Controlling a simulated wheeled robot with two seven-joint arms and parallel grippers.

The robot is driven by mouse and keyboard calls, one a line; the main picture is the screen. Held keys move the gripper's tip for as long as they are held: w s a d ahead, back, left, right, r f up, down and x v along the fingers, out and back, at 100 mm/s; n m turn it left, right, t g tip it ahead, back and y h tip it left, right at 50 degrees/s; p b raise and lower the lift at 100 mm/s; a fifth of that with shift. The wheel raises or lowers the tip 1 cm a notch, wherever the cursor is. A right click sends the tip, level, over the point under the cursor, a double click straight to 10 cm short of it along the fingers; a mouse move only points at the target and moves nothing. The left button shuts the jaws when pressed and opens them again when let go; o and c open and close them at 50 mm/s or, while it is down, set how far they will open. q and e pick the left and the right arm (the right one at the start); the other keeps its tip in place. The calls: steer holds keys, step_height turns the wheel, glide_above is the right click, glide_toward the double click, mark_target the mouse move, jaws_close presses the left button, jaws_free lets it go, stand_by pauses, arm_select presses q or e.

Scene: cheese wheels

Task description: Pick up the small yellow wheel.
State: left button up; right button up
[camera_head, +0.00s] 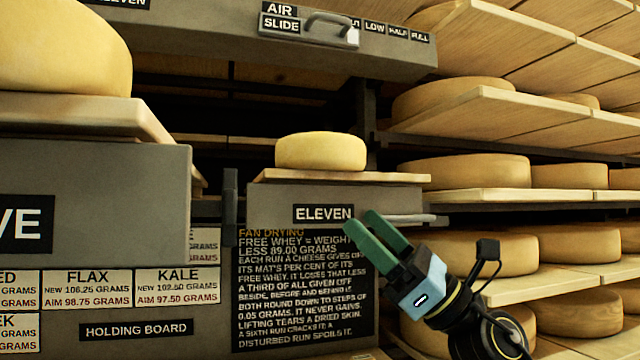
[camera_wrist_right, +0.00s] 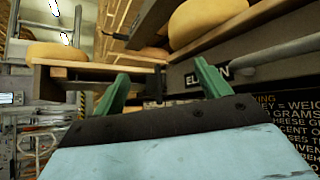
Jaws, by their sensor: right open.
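The small yellow wheel (camera_head: 320,151) lies flat on a thin wooden board (camera_head: 340,177) above the grey front labelled ELEVEN. In the right wrist view the wheel (camera_wrist_right: 207,20) appears at the top, partly cut off by the frame. My right gripper (camera_head: 371,222) has green fingers and is open and empty. It is below and to the right of the wheel, in front of the ELEVEN front and apart from the wheel. In the right wrist view its two fingers (camera_wrist_right: 162,80) stand apart with nothing between them. My left gripper is not in view.
A bar handle (camera_head: 405,219) sticks out beside the ELEVEN label, close to my right fingers. A larger wheel (camera_head: 60,50) sits on a board at the left. Shelves of large wheels (camera_head: 465,171) fill the right. A grey hood with an AIR SLIDE handle (camera_head: 330,22) hangs above.

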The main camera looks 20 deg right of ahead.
step_height(320, 180, up, 6)
steer(key=s+f+n+g+h, duration=0.15)
steer(key=n+g, duration=0.35)
steer(key=n, duration=0.5)
steer(key=n+t+h, duration=0.3)
steer(key=n+h, duration=0.1)
steer(key=h, duration=0.4)
glide_toward(343, 145)
steer(key=p+x, duration=0.1)
steer(key=x, duration=0.2)
steer(key=f+p+x, duration=0.1)
steer(key=x, duration=0.1)
steer(key=shift+w+a+f, duration=0.15)
steer(key=shift+w+a, duration=0.1)
steer(key=shift+w, duration=0.1)
steer(key=x, duration=0.1)
steer(key=p+x, duration=0.1)
steer(key=x, duration=0.1)
steer(key=p+x, duration=0.1)
steer(key=x, duration=0.1)
steer(key=shift+a+r, duration=0.25)
steer(key=shift+r, duration=0.1)
steer(key=shift+d, duration=0.15)
steer(key=shift+c, duration=0.5)
steer(key=c, duration=1.4)
steer(key=shift+r, duration=0.1)
jaws_close()
steer(key=shift+r, duration=0.2)
